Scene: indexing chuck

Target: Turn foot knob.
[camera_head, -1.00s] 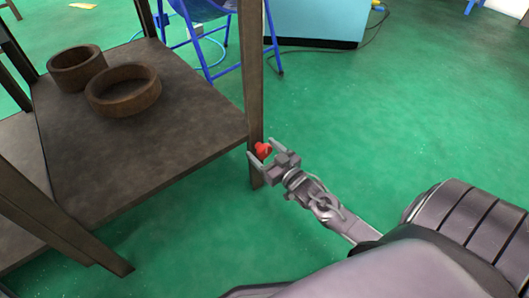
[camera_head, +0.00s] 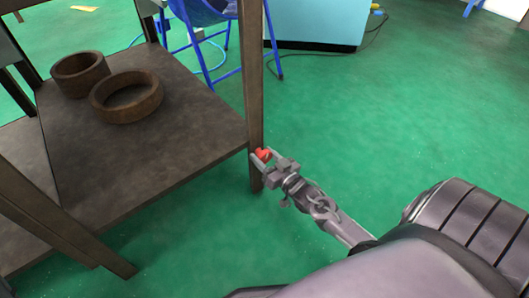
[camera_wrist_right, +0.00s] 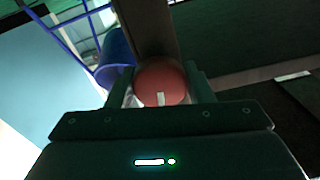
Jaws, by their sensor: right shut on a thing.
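The red foot knob (camera_head: 262,154) sits on the lower part of the brown table leg (camera_head: 254,100), close to the shelf's corner. My right gripper (camera_head: 263,157) is at the knob with one finger on each side, shut on it. In the right wrist view the round knob (camera_wrist_right: 161,83) shows a pale mark low on its face and lies between the two fingers (camera_wrist_right: 160,88). My left gripper is not in view.
The brown shelf (camera_head: 190,150) carries two brown rings (camera_head: 127,97) at the left. A blue folding chair (camera_head: 205,12) and a light blue cabinet (camera_head: 315,20) stand behind the leg. The green floor (camera_head: 400,110) to the right is clear.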

